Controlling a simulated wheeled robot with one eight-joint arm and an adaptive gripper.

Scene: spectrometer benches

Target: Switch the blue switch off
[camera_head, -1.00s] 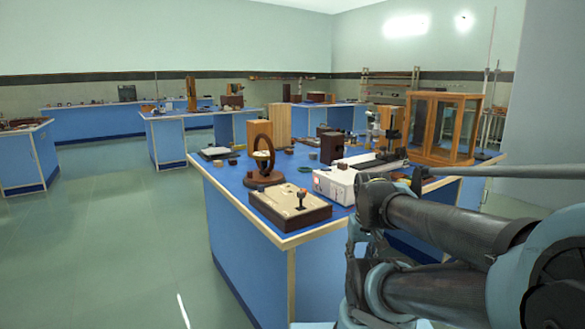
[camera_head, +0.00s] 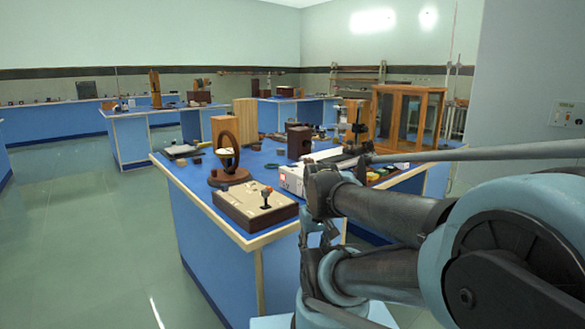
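I cannot make out a blue switch for certain. A small pale wall panel (camera_head: 567,115) with dark switch-like parts is at the right edge; their colour is too small to tell. On the near blue bench (camera_head: 215,250) sits a brown box with a light top (camera_head: 245,207) and a small upright lever with an orange knob (camera_head: 266,192). Behind it is a white instrument box (camera_head: 291,181) with a red mark on its front. My folded arm fills the lower right and hides part of the bench. I cannot make out my gripper's fingers.
A wooden ring stand (camera_head: 228,160), a glass-fronted wooden cabinet (camera_head: 408,118) and other instruments crowd the near bench. More blue benches (camera_head: 150,135) stand behind. Open green floor (camera_head: 80,230) lies to the left. A pale wall (camera_head: 530,60) rises at the right.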

